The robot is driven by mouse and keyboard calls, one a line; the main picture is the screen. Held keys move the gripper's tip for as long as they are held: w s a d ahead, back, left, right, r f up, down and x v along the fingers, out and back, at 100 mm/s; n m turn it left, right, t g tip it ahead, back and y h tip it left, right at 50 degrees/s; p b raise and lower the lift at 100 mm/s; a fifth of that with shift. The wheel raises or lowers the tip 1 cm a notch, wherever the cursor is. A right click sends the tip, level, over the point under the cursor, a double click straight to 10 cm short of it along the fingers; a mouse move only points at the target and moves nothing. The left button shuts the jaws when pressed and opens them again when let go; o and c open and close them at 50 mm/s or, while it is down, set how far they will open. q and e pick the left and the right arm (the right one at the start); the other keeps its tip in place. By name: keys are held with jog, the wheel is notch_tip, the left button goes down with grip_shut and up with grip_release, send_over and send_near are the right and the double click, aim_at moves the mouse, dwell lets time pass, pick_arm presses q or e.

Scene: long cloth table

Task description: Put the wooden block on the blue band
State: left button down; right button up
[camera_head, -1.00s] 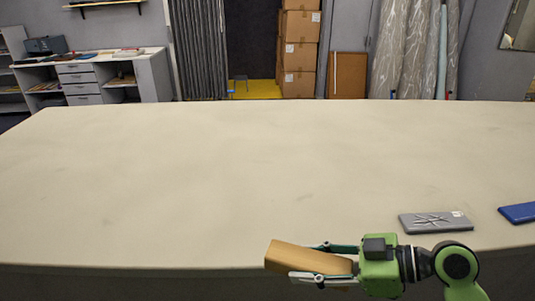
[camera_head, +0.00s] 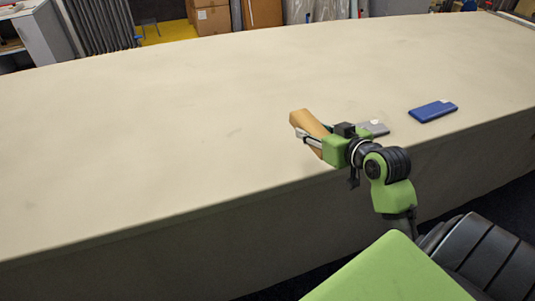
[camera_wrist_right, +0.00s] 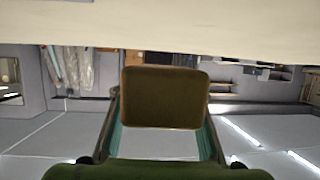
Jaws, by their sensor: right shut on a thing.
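The wooden block (camera_head: 304,120) is a light brown oblong. My right gripper (camera_head: 310,130) is shut on it and holds it near the table's front edge, just left of a grey flat case. In the right wrist view the block's dark end face (camera_wrist_right: 165,97) sits between the two fingers. How high it is above the table is hard to tell. I see no blue band on the bare cloth. My left gripper is not in view.
The long cream table (camera_head: 180,120) is mostly clear. The grey flat case (camera_head: 376,129) lies partly behind my right gripper. A blue flat case (camera_head: 433,111) lies right of it, near the front edge. Cardboard boxes (camera_head: 210,18) stand beyond the table.

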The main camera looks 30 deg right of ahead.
jog(key=p, duration=0.2)
send_over(267, 154)
jog(key=s+d, duration=0.2)
jog(key=s, duration=0.2)
notch_tip(267, 154, down, 4)
jog(key=w+f, duration=0.1)
jog(key=f, duration=0.1)
jog(key=w+a+f, duration=0.1)
jog(key=f, duration=0.1)
jog(key=shift+w+a, duration=0.1)
jog(key=shift+w, duration=0.25)
jog(key=shift+w+a+f, duration=0.1)
jog(key=shift+w+f, duration=0.25)
jog(key=shift+f, duration=0.15)
jog(key=f+p, duration=0.1)
jog(key=f, duration=0.1)
jog(key=shift+w+a+f+p, duration=0.2)
jog(key=shift+w+f+p, duration=0.15)
jog(key=shift+f, duration=0.45)
jog(key=shift+f, duration=0.1)
jog(key=o, duration=1.3)
